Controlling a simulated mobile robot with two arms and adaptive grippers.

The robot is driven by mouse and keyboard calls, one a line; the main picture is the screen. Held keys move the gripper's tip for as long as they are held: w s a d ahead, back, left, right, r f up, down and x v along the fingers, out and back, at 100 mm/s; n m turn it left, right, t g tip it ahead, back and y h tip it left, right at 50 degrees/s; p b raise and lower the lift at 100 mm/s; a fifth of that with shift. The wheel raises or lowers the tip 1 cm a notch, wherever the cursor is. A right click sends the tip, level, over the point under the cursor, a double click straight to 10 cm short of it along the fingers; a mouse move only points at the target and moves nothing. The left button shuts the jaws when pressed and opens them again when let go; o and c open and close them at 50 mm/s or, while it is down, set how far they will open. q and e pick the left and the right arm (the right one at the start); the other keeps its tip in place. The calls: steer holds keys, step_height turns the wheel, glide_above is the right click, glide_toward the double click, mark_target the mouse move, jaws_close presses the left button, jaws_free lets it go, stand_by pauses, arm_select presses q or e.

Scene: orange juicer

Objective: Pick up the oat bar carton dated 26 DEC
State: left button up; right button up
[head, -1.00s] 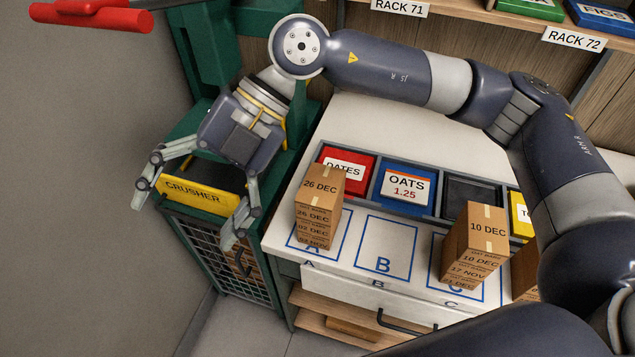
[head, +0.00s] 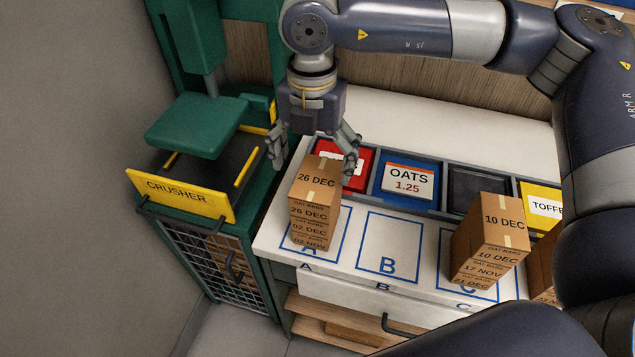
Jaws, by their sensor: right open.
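The brown oat bar carton marked 26 DEC (head: 317,175) is the top one of a stack on square A. My left gripper does not show.
Square B (head: 388,245) is empty. A second carton stack (head: 490,245), topped by 10 DEC, stands on square C. Behind are the red bin (head: 363,180), the blue OATS bin (head: 405,205) and other bins. The green crusher (head: 190,125) stands at the left.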

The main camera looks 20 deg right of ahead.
mark_target(318, 178)
steer(key=shift+s+d+f+p, duration=0.1)
steer(key=shift+f+p, duration=0.3)
steer(key=shift+f, duration=0.1)
steer(key=f+p, duration=0.1)
steer(key=f, duration=0.2)
steer(key=shift+s+d+f+p, duration=0.2)
steer(key=shift+f+p, duration=0.05)
steer(key=shift+p, duration=0.15)
steer(key=shift+w+f, duration=0.1)
steer(key=shift+f, duration=0.4)
steer(key=c, duration=1.3)
